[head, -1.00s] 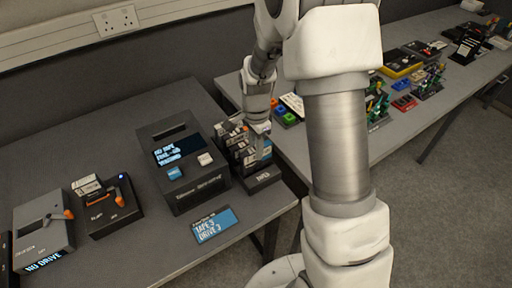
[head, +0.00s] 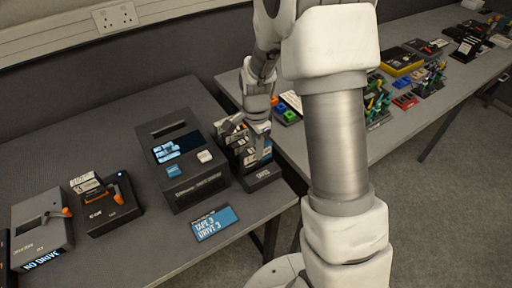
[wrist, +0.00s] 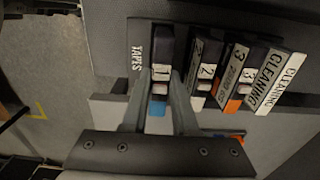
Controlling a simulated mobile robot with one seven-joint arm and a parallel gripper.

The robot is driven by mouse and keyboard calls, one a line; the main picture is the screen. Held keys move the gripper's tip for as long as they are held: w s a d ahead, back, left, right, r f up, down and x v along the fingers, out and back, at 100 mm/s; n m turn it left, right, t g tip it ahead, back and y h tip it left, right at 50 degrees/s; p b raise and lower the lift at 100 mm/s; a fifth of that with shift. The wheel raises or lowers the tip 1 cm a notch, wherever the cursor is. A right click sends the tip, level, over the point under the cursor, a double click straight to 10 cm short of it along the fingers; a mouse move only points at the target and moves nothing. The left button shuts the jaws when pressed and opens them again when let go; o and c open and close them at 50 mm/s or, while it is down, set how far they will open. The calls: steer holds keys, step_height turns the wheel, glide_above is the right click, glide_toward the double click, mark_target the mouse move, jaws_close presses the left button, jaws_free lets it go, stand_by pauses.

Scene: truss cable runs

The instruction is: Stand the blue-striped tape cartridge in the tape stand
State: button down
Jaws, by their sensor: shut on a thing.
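The tape stand (head: 263,177) is a dark rack on the near table, right of the tape drive. In the wrist view its plate reads TAPES (wrist: 137,62). The blue-striped cartridge (wrist: 157,107) is in the row's end place beside that plate, under a number 1 label. My gripper (wrist: 161,80) has one finger on each side of this cartridge and is shut on it. In the head view my gripper (head: 258,127) is over the stand and hides part of it. Whether the cartridge is fully seated cannot be told.
Cartridges labelled 2 (wrist: 207,71), 3 (wrist: 241,75) and CLEANING (wrist: 274,80) stand close beside it. The tape drive (head: 185,160) is left of the stand, with a blue card (head: 214,223) before it. Smaller devices (head: 107,204) stand further left.

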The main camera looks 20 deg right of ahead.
steer(key=shift+f+b, duration=0.35)
steer(key=shift+f, duration=0.15)
steer(key=shift+c, duration=1.4)
jaws_free()
steer(key=shift+r+p, duration=2.85)
steer(key=shift+r, duration=0.95)
